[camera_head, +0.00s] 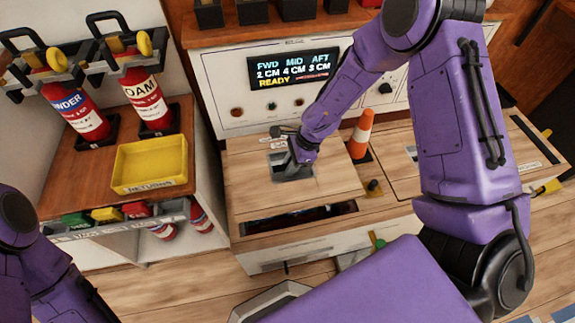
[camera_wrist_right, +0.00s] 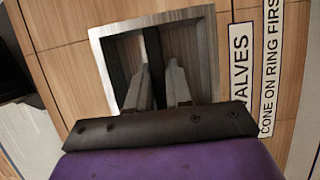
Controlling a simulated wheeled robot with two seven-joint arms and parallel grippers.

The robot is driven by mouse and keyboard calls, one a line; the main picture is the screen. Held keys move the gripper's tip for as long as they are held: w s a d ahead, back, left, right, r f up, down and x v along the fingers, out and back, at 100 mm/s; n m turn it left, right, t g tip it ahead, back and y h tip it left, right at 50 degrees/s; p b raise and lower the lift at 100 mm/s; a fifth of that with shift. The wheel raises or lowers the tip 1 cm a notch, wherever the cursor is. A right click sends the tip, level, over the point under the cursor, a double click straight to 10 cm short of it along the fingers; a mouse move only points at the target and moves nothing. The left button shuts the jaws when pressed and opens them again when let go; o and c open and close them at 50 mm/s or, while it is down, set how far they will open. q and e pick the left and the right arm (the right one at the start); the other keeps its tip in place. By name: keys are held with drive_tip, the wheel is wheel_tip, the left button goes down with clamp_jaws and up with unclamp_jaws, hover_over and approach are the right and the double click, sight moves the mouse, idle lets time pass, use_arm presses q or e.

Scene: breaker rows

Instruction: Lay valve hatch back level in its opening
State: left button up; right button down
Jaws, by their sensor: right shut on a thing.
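The valve hatch (camera_head: 245,180) is a light wood panel with a grey square recessed handle (camera_head: 278,160). It lies over the left part of the low cabinet. A dark gap (camera_head: 300,218) of the opening shows along its front edge, so it does not cover the whole opening. Whether it is tilted or just set back is hard to tell. My right gripper (camera_head: 292,168) reaches down into the handle recess. In the right wrist view its fingers (camera_wrist_right: 160,80) are shut on the dark handle bar inside the grey frame (camera_wrist_right: 207,50). My left gripper is out of view.
An orange cone (camera_head: 361,135) stands right of the hatch, with a small knob (camera_head: 373,186) in front. A display panel (camera_head: 292,75) reads READY behind. A yellow tray (camera_head: 150,165) and extinguishers (camera_head: 148,98) stand left. A "VALVES" label (camera_wrist_right: 240,75) lies beside the handle.

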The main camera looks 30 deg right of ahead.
drive_tip(key=shift+r, duration=0.1)
drive_tip(key=shift+r+p, duration=0.1)
drive_tip(key=shift+p, duration=0.45)
wheel_tip(320, 180, down, 6)
drive_tip(key=b, duration=0.3)
drive_tip(key=shift+p, duration=0.4)
drive_tip(key=shift+f, duration=0.3)
idle(0.4)
drive_tip(key=shift+f+b, duration=1.35)
drive_tip(key=shift+f, duration=0.7)
drive_tip(key=c, duration=1)
unclamp_jaws()
drive_tip(key=shift+o, duration=0.2)
drive_tip(key=shift+s, duration=0.1)
